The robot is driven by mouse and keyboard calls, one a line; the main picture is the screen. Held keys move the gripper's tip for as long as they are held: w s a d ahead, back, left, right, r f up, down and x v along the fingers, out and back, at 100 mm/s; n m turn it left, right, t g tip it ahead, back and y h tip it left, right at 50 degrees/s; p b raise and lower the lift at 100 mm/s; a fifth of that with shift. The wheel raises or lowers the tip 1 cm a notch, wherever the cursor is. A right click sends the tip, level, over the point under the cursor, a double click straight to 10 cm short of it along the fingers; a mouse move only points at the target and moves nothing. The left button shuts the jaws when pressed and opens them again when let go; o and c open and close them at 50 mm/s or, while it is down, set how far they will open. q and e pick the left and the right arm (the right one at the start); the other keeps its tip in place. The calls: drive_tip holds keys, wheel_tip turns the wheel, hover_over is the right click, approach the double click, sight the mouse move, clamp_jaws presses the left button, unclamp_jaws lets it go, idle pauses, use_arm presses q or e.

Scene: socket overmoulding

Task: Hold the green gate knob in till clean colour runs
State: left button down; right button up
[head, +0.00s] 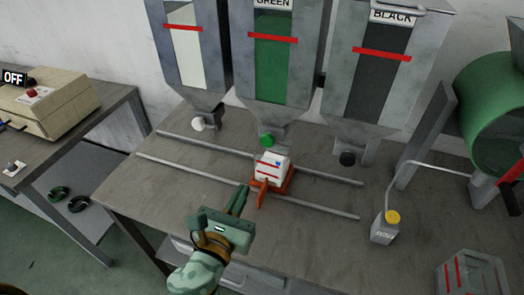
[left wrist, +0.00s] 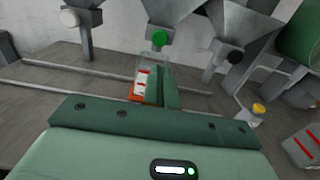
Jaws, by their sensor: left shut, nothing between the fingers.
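The green gate knob (head: 267,140) sits at the foot of the middle hopper (head: 272,60), labelled GREEN. It also shows in the left wrist view (left wrist: 159,39). A white container with red lines (head: 271,168) stands on an orange carriage (head: 284,187) on the rails below the green outlet; the left wrist view shows the container partly hidden by the fingers (left wrist: 141,82). My left gripper (head: 243,190) is shut and empty, in front of the carriage and short of the knob. What runs from the outlet cannot be made out. My right gripper is not in view.
A white knob (head: 200,124) and a black knob (head: 347,159) sit under the neighbouring hoppers. Two rails (head: 330,210) cross the bench. A grey can with a yellow cap (head: 384,229), a green drum (head: 490,110) and a clear bin (head: 472,275) stand to the right.

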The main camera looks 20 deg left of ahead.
sight(266, 142)
use_arm(q)
drive_tip(key=w, duration=1.3)
drive_tip(key=shift+w+d+f, duration=0.1)
drive_tip(key=shift+w+d, duration=0.1)
drive_tip(key=shift+w, duration=0.35)
drive_tip(key=shift+w+p, duration=0.5)
drive_tip(key=shift+w, duration=0.4)
drive_tip(key=shift+r, duration=0.3)
